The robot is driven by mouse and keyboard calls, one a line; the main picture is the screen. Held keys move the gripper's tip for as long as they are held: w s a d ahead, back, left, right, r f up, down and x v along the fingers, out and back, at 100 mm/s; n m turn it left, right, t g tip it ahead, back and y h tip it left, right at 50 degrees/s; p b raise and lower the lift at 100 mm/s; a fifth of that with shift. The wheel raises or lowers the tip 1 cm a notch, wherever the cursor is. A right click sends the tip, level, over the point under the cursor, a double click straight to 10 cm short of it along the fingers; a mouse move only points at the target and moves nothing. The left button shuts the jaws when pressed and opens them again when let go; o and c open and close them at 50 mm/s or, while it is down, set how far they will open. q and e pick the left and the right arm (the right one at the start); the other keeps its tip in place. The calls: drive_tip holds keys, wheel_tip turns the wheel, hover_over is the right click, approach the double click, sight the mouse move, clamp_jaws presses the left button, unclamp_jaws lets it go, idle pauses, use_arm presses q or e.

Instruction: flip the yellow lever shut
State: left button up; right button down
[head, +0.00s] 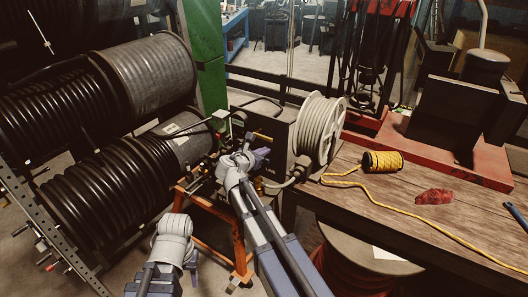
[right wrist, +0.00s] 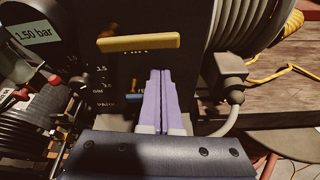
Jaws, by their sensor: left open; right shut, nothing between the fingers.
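The yellow lever (right wrist: 138,43) shows as a horizontal yellow bar across the dark panel of the crimper in the right wrist view. In the head view the lever (head: 262,137) is a small yellow piece on the machine, just above my right gripper (head: 262,157). In the right wrist view my right gripper (right wrist: 160,72) is shut and empty, its purple fingers together just below the lever in the picture. I cannot tell whether they touch it. My left gripper (head: 193,262) is open, low in the head view, away from the machine and partly hidden by its own wrist.
A gauge labelled 1.50 bar (right wrist: 35,32) and a grey connector with cable (right wrist: 232,68) flank the panel. A hose reel (head: 318,130) stands beside the machine. Large black hose coils fill the left.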

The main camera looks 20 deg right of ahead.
drive_tip(key=f+p+v, duration=0.1)
drive_tip(key=p+v, duration=0.2)
drive_tip(key=v, duration=0.7)
drive_tip(key=shift+a+p, duration=0.3)
drive_tip(key=shift+w, duration=0.1)
drive_tip(key=s+a+f+m+g+y, duration=0.3)
drive_tip(key=s+m, duration=0.3)
drive_tip(key=s, duration=0.2)
drive_tip(key=s+a+f+m+g+y, duration=0.3)
drive_tip(key=s+a+f+m, duration=0.3)
drive_tip(key=s+m, duration=0.1)
drive_tip(key=s+a+f+m+g+y, duration=0.3)
drive_tip(key=s+a+f+m, duration=0.2)
drive_tip(key=s+m, duration=0.2)
drive_tip(key=shift+s, duration=0.95)
